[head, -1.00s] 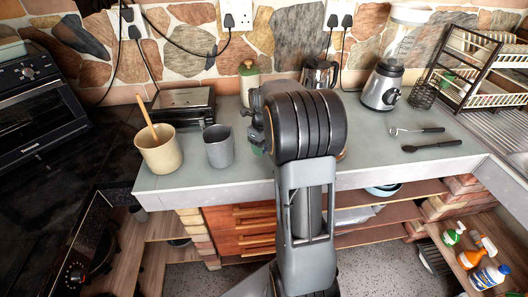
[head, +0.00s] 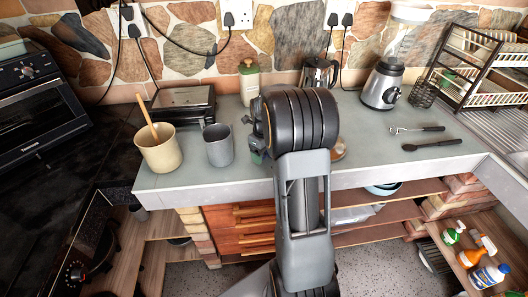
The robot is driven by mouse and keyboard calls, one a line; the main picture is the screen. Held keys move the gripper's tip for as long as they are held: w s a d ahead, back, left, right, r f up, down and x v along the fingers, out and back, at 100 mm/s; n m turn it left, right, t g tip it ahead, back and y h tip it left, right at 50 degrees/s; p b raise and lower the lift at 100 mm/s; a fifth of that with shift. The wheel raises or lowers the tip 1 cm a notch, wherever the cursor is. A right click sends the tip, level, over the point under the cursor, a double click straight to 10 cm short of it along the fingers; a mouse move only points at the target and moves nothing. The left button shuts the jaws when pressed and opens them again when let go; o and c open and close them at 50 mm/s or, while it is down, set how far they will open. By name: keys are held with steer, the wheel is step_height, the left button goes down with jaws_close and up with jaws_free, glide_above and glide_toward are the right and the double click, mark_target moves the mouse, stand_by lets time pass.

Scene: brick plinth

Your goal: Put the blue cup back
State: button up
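A blue-grey cup (head: 218,146) stands upright on the counter, just right of a cream pot (head: 159,150) with a wooden spoon in it. My arm reaches over the counter in the middle of the head view and covers much of what lies behind it. Part of my gripper (head: 256,138) shows as dark shapes left of the arm, right of the blue-grey cup and apart from it in the picture. A small teal patch (head: 257,156) shows by the gripper; I cannot tell what it belongs to. The fingertips are hidden, so their opening does not show.
A dark grill (head: 184,104), a green-lidded jar (head: 249,82), a kettle (head: 319,73) and a blender (head: 384,88) stand along the back. A brown round thing (head: 340,148) shows partly behind my arm. Two utensils (head: 430,146) lie at right. Counter between is clear.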

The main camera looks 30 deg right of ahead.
steer(key=shift+o, duration=0.4)
steer(key=shift+r, duration=0.15)
step_height(320, 180, up, 10)
steer(key=shift+a+r, duration=0.15)
steer(key=shift+r, duration=0.1)
steer(key=shift+a+r, duration=0.15)
steer(key=shift+r, duration=0.5)
steer(key=s+a+f+n+t, duration=0.1)
steer(key=s+a+n, duration=0.7)
steer(key=n, duration=0.8)
steer(key=s+a+f+n+t, duration=0.1)
steer(key=s+a+n, duration=0.7)
steer(key=n, duration=0.8)
steer(key=shift+s+a+n+t, duration=0.15)
steer(key=shift+a+n+t, duration=0.25)
steer(key=shift+a+t, duration=0.45)
